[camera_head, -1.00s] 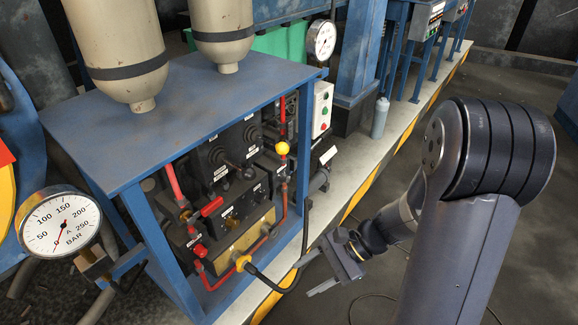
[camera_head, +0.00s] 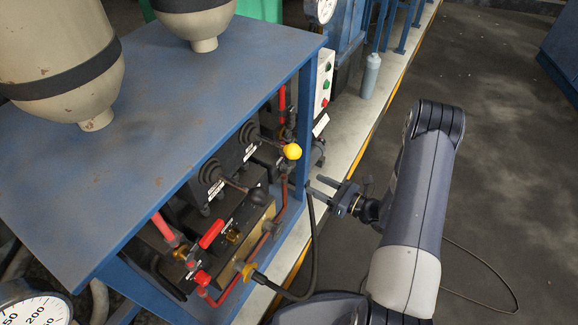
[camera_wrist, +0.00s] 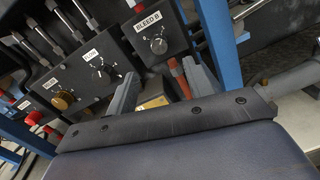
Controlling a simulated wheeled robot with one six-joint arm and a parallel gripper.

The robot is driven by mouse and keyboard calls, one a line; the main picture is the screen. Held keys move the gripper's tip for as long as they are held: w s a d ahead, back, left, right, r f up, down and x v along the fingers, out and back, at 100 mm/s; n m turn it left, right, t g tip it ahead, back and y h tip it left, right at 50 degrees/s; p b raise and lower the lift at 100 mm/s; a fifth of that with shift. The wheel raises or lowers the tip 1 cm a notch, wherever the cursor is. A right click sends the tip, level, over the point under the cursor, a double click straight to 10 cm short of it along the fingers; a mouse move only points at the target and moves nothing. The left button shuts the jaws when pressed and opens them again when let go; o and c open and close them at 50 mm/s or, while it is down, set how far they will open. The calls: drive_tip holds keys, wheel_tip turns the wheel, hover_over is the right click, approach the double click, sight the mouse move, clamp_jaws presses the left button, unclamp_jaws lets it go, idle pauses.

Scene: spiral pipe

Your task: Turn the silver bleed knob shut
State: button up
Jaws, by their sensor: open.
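In the wrist view, a silver knob (camera_wrist: 158,46) sits on a black box under a label reading BLEED B (camera_wrist: 147,20). Its pointer angle is too small to read surely. My gripper (camera_wrist: 160,72) is open and empty, with its fingers apart below the knob in the picture and not touching it. In the head view, my gripper (camera_head: 318,187) is beside the right front post of the blue frame. I cannot make out the silver knob in the head view.
A FLOW knob (camera_wrist: 97,65) and a brass knob (camera_wrist: 63,100) are left of the bleed knob. A blue post (camera_wrist: 219,40) stands close on the right. A yellow ball lever (camera_head: 292,151), red lever (camera_head: 212,233) and black hose (camera_head: 313,245) are nearby.

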sight(289, 171)
drive_tip(key=x, duration=1)
drive_tip(key=shift+a+b, duration=0.1)
drive_tip(key=shift+b, duration=0.25)
drive_tip(key=c, duration=1)
